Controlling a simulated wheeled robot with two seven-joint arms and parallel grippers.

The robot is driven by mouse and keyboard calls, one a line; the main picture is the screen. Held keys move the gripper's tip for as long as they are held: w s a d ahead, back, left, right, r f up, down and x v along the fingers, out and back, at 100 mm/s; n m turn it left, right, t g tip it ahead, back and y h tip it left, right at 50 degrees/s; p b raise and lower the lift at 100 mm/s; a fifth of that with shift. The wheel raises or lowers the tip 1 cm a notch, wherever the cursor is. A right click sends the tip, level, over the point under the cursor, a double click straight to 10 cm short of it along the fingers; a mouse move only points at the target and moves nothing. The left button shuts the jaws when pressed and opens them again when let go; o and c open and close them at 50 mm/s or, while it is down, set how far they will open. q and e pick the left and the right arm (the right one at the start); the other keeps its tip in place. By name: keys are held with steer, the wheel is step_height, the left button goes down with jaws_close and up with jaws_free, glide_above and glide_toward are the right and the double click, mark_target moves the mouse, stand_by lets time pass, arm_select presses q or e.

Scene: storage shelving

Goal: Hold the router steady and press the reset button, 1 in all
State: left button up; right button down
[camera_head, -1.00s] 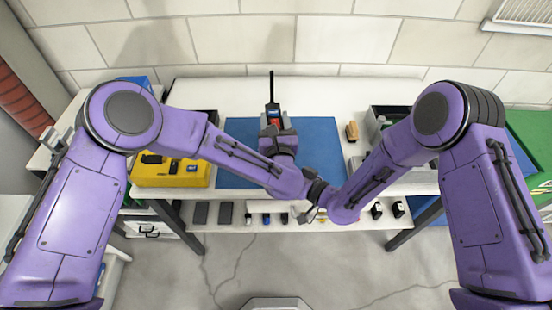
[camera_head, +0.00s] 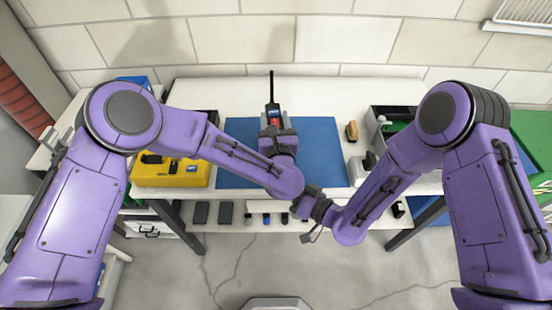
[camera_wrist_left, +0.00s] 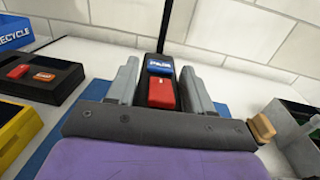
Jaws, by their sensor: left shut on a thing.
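The router is a black box (camera_wrist_left: 157,58) with a tall antenna (camera_head: 272,87), standing upright. Its face has a blue button (camera_wrist_left: 160,70), apparently lettered PAIR, and a larger red button (camera_wrist_left: 162,93) below it; I cannot read the red one. My left gripper (camera_wrist_left: 160,90) is shut on the router, with a grey finger on each side; in the head view the gripper (camera_head: 275,122) reaches it from the front. My right gripper (camera_head: 312,206) is against or very near my left forearm in the picture, low and in front of the mat.
A blue mat (camera_head: 322,150) lies on the white table. A yellow box (camera_head: 171,174) stands at the left. A brown-topped block (camera_head: 352,131) and a grey bin (camera_head: 373,115) are at the right. Several small devices lie on the lower shelf.

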stand_by(0.4)
arm_select(q)
steer(key=o, duration=1.4)
